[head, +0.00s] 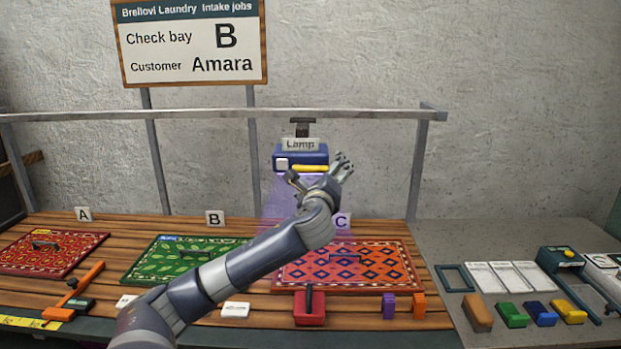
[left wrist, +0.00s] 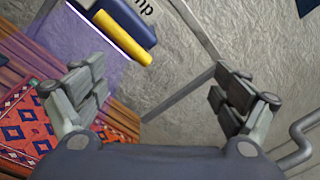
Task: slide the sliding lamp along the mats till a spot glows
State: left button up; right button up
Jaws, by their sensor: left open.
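The sliding lamp (head: 300,158) is a blue box labelled "Lamp" with a yellow bar handle (head: 310,168), hanging from the rail above the bay C side. It throws a pale violet beam downward. My left gripper (head: 320,173) is open, just below and right of the lamp. In the left wrist view the yellow handle (left wrist: 122,37) lies up and left, beyond the open fingers (left wrist: 155,85), with nothing between them. The red-orange mat C (head: 345,268), green mat B (head: 180,260) and red mat A (head: 48,253) lie on the slatted bench. My arm hides part of mats B and C.
The grey rail (head: 200,115) runs across on posts. A sign (head: 190,40) reads "Check bay B", customer Amara. A red block with a dark handle (head: 309,306) and an orange-handled tool (head: 75,290) lie in front.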

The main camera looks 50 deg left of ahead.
aim_at(310, 170)
pick_arm(q)
jog(key=w+a+f+m, duration=0.1)
jog(key=a+m, duration=0.1)
jog(key=a, duration=0.1)
jog(key=w+a+m+g+p, duration=0.1)
jog(key=a+m, duration=0.2)
jog(key=w+a+f+m+y+p, duration=0.1)
jog(key=a+m, duration=0.1)
jog(key=a, duration=0.1)
jog(key=shift+w+a+f+m, duration=0.1)
jog(key=shift+a+f+m, duration=0.2)
jog(key=shift+a, duration=0.1)
jog(key=shift+w+a+f, duration=0.1)
jog(key=shift+w+a, duration=0.35)
jog(key=shift+w+a+p, duration=0.15)
jog(key=shift+a+p, duration=0.05)
jog(key=shift+p, duration=0.1)
jog(key=shift+c, duration=0.3)
